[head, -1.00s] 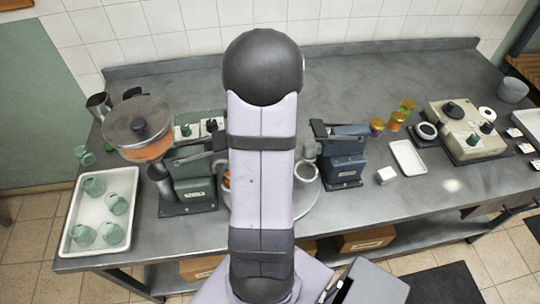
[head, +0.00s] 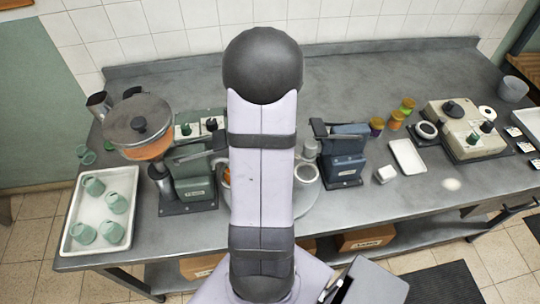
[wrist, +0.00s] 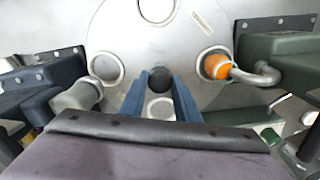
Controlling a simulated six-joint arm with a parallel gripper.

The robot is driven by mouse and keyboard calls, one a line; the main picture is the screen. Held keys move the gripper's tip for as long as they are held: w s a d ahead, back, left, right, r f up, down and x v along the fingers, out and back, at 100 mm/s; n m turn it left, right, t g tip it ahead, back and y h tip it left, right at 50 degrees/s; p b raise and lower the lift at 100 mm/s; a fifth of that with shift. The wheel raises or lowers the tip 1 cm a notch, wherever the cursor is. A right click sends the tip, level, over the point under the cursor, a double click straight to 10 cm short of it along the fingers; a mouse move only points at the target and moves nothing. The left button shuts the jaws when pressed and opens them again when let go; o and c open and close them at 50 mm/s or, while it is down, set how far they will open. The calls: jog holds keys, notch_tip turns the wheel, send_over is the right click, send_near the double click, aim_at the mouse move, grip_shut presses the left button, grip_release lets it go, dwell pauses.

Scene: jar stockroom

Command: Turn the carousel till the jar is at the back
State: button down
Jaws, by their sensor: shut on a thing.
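The carousel is a round grey metal disc (wrist: 185,45) with several round openings near its rim. In the head view my arm hides most of it; part of its rim (head: 305,203) shows right of the arm. The jar with orange contents (wrist: 217,67) sits in the opening at the disc's right in the wrist view, beside a bent metal pipe. A sliver of orange (head: 227,175) shows left of my arm in the head view. My gripper (wrist: 160,84) has its blue fingers shut on a dark knob (wrist: 160,76) near the disc's middle. The head view hides my gripper.
A green machine (head: 192,172) with an orange-filled hopper (head: 148,150) stands left of the carousel, and a blue machine (head: 345,160) right of it. A white tray of green cups (head: 72,240) lies at far left. Several small jars (head: 396,120) stand right. The back counter is clear.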

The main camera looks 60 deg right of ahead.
jog(key=shift+d+r+m+p, duration=0.1)
jog(key=shift+m+p, duration=0.2)
jog(key=shift+m, duration=1.8)
jog(key=shift+w+m, duration=0.1)
jog(key=shift+m, duration=2)
jog(key=shift+m+p, duration=0.45)
jog(key=shift+m, duration=1.75)
jog(key=shift+d+m, duration=0.1)
jog(key=shift+m, duration=2)
jog(key=c, duration=1.3)
grip_release()
jog(key=shift+c, duration=0.2)
